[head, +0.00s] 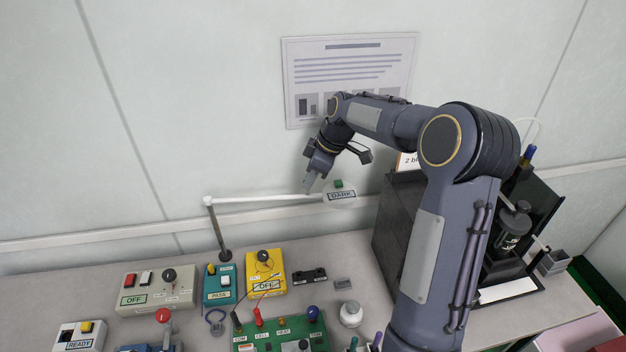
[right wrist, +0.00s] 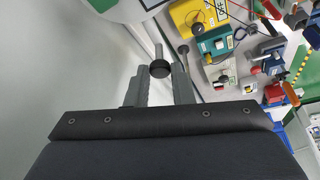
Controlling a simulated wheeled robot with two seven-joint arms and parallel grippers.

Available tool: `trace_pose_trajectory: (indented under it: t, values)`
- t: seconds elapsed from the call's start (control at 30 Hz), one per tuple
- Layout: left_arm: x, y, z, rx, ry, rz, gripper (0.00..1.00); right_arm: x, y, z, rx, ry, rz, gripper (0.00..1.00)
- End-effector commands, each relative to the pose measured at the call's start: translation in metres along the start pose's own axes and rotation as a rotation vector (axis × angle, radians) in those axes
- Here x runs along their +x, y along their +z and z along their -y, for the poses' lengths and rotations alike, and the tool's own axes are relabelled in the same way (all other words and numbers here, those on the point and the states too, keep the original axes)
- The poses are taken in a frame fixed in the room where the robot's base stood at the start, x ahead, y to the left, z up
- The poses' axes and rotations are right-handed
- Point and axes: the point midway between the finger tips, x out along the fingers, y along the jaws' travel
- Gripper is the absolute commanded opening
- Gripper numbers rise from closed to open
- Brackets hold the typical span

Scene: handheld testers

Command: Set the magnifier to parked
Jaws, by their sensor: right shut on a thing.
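The magnifier has a white arm (head: 265,198) on an upright post (head: 220,232). Its round pale head (head: 345,202) is at the right end of the arm, with a green button (head: 338,184) and a label reading DARK (head: 341,195). Part of the head shows at the top of the right wrist view (right wrist: 118,10). My right gripper (head: 308,186) is at the arm, just left of the head. In the right wrist view its fingers (right wrist: 162,72) are shut on a black round knob (right wrist: 160,69). My left gripper is not in view.
Below the arm stand a beige OFF box (head: 150,299), a teal box (head: 218,296), a yellow box (head: 265,285) and a green board (head: 280,335). A dark cabinet (head: 398,225) is to the right. A wall notice (head: 350,70) hangs behind.

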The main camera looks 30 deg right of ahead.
Motion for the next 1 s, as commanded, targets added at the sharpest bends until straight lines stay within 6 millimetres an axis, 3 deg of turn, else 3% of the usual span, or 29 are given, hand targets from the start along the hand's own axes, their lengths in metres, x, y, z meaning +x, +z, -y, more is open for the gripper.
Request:
trace_pose_trajectory:
  t: [0.53, 0.57, 0.7, 1.0]
  values:
    - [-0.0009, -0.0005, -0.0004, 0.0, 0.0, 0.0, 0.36, 0.0006, -0.002, -0.0061, -0.02, 0.0, -0.001, 0.0]
    - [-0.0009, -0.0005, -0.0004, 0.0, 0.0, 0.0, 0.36, 0.0005, -0.0021, -0.0062, -0.02, 0.0, -0.001, 0.25]
    - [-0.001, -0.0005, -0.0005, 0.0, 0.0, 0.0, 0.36, 0.0007, -0.0021, -0.0055, -0.019, -0.002, 0.0, 0.43]
    - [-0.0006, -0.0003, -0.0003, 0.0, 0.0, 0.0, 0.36, -0.0007, -0.0019, -0.0045, -0.019, -0.005, 0.0, 0.43]
